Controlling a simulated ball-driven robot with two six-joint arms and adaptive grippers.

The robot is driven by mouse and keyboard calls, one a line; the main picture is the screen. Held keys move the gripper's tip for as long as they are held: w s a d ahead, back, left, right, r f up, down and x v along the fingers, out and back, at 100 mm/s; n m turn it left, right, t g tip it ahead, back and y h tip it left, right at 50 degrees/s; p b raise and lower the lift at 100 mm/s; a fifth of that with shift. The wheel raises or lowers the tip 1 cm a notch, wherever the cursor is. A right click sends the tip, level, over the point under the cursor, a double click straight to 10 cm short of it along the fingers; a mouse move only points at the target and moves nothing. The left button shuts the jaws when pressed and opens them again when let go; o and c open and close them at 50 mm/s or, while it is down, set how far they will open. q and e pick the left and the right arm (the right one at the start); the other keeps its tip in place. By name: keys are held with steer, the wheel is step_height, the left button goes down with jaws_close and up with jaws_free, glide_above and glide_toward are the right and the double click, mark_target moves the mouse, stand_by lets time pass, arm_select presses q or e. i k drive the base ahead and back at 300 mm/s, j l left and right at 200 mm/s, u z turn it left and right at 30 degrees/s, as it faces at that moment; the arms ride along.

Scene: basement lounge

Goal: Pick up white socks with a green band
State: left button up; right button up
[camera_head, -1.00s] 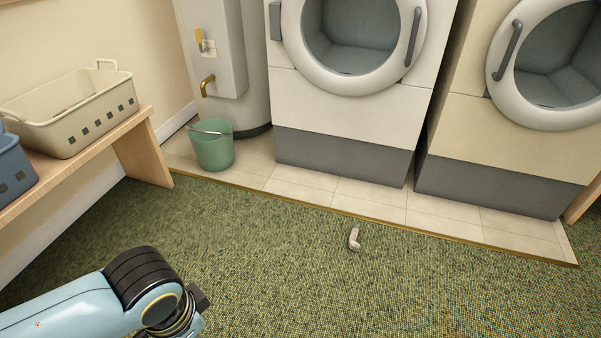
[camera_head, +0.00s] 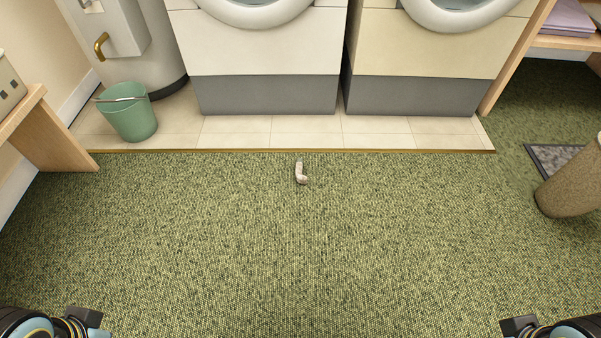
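A small whitish sock-like item (camera_head: 300,173) lies on the green carpet in the middle of the head view, just in front of the tiled strip. It is too small to tell whether it has a green band. My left gripper (camera_head: 88,318) shows only in part at the bottom left corner, and my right gripper (camera_head: 518,325) only in part at the bottom right corner. Both are far from the item and touch nothing visible. Their fingers are too cut off to show whether they are open or shut.
Two front-loading machines (camera_head: 265,60) (camera_head: 425,60) stand on the tiled strip (camera_head: 235,130). A green bucket (camera_head: 130,112) stands at the left near a wooden bench (camera_head: 50,130). The carpet between is clear.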

mark_target(300, 178)
steer(key=i+u, duration=0.1)
steer(key=u, duration=0.3)
steer(key=l+u, duration=0.15)
steer(key=u, duration=0.2)
steer(key=i+l+u, duration=0.1)
steer(key=u, duration=0.3)
steer(key=i+l+u, duration=0.2)
steer(key=l, duration=0.3)
steer(key=l+u, duration=0.2)
steer(key=l, duration=0.35)
steer(key=l+u, duration=0.2)
steer(key=l, duration=0.35)
steer(key=i+l, duration=0.1)
steer(key=l, duration=0.45)
